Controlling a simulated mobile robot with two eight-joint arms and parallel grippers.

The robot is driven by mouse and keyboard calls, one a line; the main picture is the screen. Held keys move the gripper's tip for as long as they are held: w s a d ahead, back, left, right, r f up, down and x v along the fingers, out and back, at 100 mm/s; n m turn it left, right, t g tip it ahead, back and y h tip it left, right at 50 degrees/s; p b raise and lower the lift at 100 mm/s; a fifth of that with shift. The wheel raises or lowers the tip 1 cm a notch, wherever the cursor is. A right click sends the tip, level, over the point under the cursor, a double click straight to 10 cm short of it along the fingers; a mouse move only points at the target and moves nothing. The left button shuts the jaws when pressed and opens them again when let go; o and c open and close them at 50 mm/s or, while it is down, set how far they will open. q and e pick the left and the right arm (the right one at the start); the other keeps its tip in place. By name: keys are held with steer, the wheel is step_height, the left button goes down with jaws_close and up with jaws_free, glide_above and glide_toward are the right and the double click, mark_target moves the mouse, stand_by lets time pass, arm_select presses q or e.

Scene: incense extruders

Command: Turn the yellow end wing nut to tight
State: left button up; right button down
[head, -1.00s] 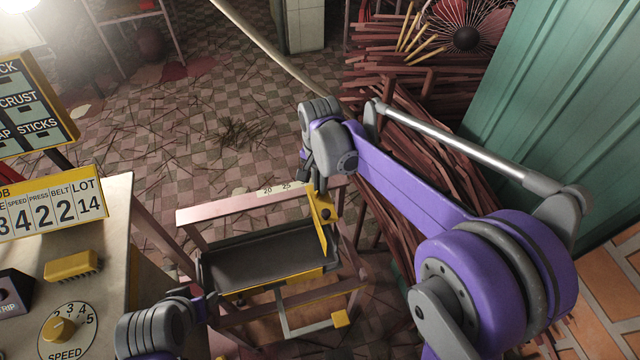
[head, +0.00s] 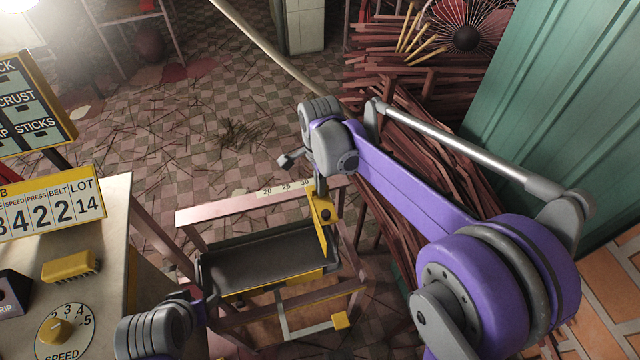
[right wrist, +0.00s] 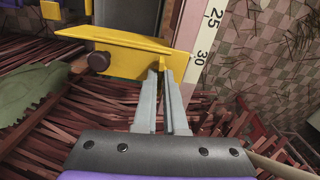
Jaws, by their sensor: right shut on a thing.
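The yellow end plate (head: 321,222) stands at the right end of the dark tray (head: 225,273). In the right wrist view the plate (right wrist: 125,48) spans the upper middle, with a dark round knob (right wrist: 98,61) on its left part. My right gripper (right wrist: 165,72) has its two grey fingers close together at the plate's right part, shut on the small upright yellow wing nut (right wrist: 160,64), which is mostly hidden between the tips. In the head view my right gripper (head: 319,187) points down at the plate's top. Only my left wrist shows at the bottom left; its fingers do not.
A pink rail with a number scale (head: 282,189) runs behind the tray. A table with a speed dial (head: 63,331) and yellow brush (head: 70,266) stands at left. Bundles of red-brown sticks (head: 400,190) and a green corrugated panel (head: 560,90) are at right.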

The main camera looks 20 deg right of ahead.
stand_by(0.4)
steer(key=c, duration=1)
jaws_free()
step_height(320, 180, up, 11)
steer(key=shift+f+p, duration=0.1)
steer(key=shift+p, duration=0.25)
steer(key=s+d+f+n+t, duration=0.1)
steer(key=s+f+n, duration=0.2)
steer(key=s+n, duration=0.2)
steer(key=s+d+f+n+t+p, duration=0.1)
steer(key=s+d+f+n+t, duration=0.1)
steer(key=s+n, duration=0.4)
steer(key=s+d+f+n+t, duration=0.1)
steer(key=s+f+n+t, duration=0.1)
steer(key=s+n, duration=0.3)
steer(key=shift+s+d+f+p, duration=0.1)
steer(key=shift+s+f, duration=0.2)
steer(key=shift+s, duration=0.4)
steer(key=shift+s+d+f+p, duration=0.1)
steer(key=shift+s+f, duration=0.15)
steer(key=shift+s, duration=0.5)
steer(key=shift+s+d+f+p, duration=0.1)
steer(key=shift+s+f, duration=0.2)
steer(key=shift+s, duration=0.4)
